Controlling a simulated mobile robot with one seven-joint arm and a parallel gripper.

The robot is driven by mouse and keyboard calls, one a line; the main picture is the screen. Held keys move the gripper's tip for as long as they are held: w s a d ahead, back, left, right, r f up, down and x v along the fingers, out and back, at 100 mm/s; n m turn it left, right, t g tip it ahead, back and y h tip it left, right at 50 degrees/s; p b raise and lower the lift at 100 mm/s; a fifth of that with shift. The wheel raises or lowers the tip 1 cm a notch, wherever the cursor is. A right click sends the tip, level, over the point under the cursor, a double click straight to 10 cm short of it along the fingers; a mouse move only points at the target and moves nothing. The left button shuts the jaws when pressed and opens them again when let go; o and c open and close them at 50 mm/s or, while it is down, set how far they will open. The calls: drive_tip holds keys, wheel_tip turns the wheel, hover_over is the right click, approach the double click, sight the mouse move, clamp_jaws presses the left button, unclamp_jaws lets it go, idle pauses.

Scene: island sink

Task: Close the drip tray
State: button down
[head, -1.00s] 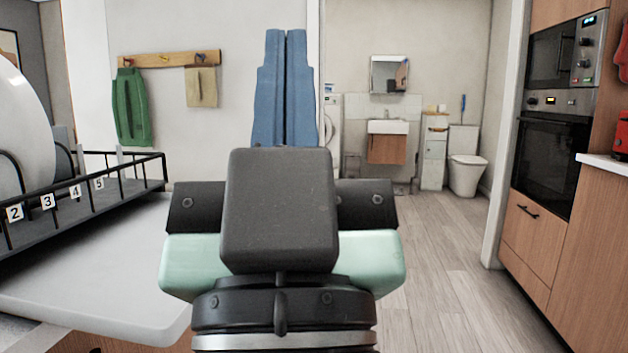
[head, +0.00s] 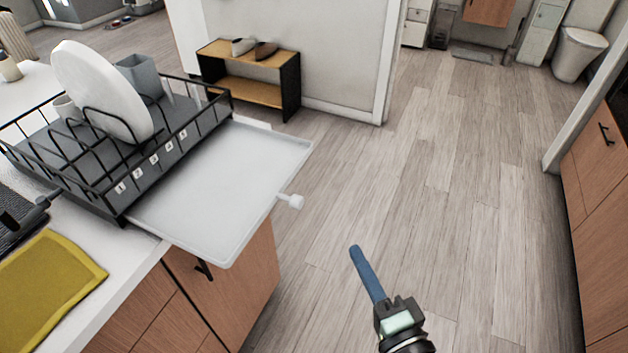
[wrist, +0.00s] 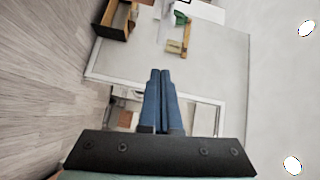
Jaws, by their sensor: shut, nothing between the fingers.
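The drip tray (head: 225,190) is a flat, light grey tray in the head view. It sticks out to the right from under the black dish rack (head: 150,170), past the counter's edge. A small white knob (head: 291,201) stands on its right edge. My gripper (head: 354,250) has blue fingers, shut and empty. It is over the floor, right of and below the knob in the picture, apart from the tray. The closed fingers also show in the wrist view (wrist: 160,75), where the tray is not in view.
A white plate (head: 100,92) and a grey cup (head: 140,75) stand in the rack. A yellow mat (head: 48,280) lies on the counter. A low shelf (head: 250,72) stands behind. Wood cabinets (head: 600,220) line the right. The floor between is clear.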

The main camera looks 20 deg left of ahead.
drive_tip(key=w+a+p, duration=0.1)
drive_tip(key=w+a, duration=0.1)
drive_tip(key=a, duration=0.3)
drive_tip(key=w+a+m+p, duration=0.1)
drive_tip(key=w+a+p, duration=0.1)
drive_tip(key=a, duration=0.3)
drive_tip(key=shift+w+a, duration=0.2)
drive_tip(key=shift+w, duration=0.55)
drive_tip(key=shift+a, duration=0.1)
